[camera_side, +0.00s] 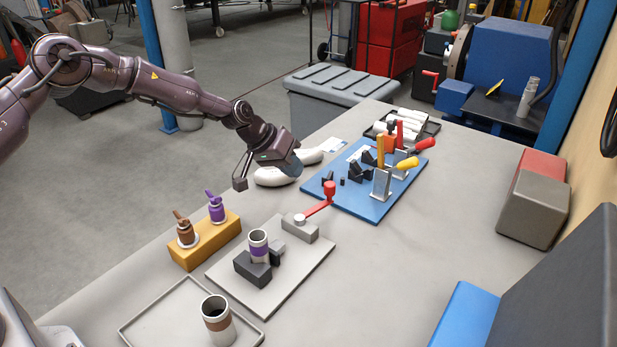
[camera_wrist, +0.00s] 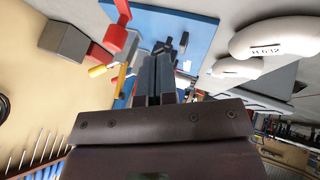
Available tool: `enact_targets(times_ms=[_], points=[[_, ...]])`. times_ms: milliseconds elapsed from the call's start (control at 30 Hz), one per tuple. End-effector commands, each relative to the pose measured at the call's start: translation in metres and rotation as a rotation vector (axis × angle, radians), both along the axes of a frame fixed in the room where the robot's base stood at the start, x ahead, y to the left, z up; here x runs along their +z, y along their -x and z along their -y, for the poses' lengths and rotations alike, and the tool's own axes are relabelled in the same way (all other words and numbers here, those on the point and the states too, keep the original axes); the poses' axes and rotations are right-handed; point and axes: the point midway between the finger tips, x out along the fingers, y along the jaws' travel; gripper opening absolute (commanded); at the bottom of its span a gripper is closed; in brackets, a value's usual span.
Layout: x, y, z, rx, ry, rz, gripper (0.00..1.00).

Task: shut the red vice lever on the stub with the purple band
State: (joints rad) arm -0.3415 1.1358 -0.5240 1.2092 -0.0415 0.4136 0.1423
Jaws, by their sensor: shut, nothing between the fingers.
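The stub with the purple band (camera_side: 258,243) stands upright at the dark vice jaws (camera_side: 253,268) on a pale base plate (camera_side: 290,285). The red vice lever (camera_side: 319,207) runs from a round pivot on the grey block behind the stub. It points to the back right, away from the stub, and ends in a raised red knob. My gripper (camera_side: 292,168) is above the bench, behind and left of the knob, apart from it. Its fingers (camera_wrist: 156,80) are shut and empty. In the wrist view, I cannot tell whether a red shape at the top left is the lever.
A blue board (camera_side: 350,200) with upright toggle clamps lies behind the vice. White curved parts (camera_side: 285,172) lie by my gripper. A yellow block (camera_side: 205,240) with purple and brown fittings stands left. A brown-banded stub (camera_side: 217,322) stands in the front tray.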

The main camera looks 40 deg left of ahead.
Motion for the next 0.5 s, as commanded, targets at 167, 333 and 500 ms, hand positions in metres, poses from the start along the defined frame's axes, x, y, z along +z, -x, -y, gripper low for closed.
enact_targets(times_ms=[167,333,500], points=[[0.033,0.017,-0.019,0.003,-0.002,0.0,0.0],[0.051,0.027,-0.029,0.002,-0.002,-0.001,0.0],[0.058,0.032,-0.014,-0.032,-0.001,-0.003,0.0]])
